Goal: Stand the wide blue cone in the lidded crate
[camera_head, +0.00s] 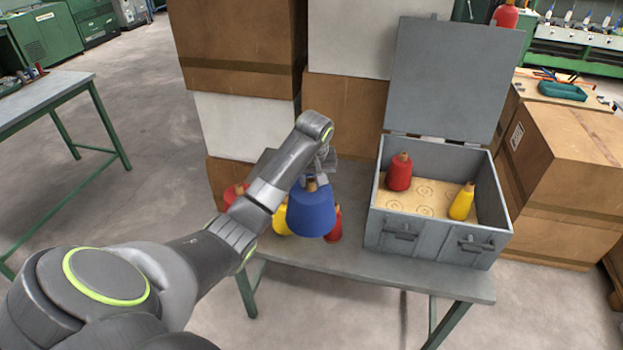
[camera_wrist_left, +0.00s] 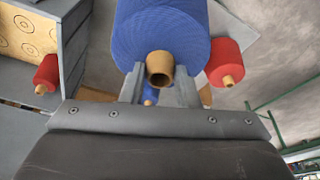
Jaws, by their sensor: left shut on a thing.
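The wide blue cone (camera_head: 311,212) hangs upright from my left gripper (camera_head: 322,165), above the grey table and left of the crate. In the left wrist view the left gripper (camera_wrist_left: 160,85) is shut on the tan tip of the wide blue cone (camera_wrist_left: 160,30). The grey lidded crate (camera_head: 400,235) stands on the table with its lid (camera_head: 450,80) raised. Inside, a red cone (camera_head: 398,175) stands at the back left and a yellow cone (camera_head: 462,205) at the right, on a board (camera_head: 425,196) with ringed spots. My right gripper is not in view.
A red cone (camera_head: 334,228), a yellow cone (camera_head: 281,222) and another red cone (camera_head: 231,196) are on the table (camera_head: 350,262), partly hidden by my arm and the blue cone. Cartons (camera_head: 240,50) stand behind. Front spots in the crate are bare.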

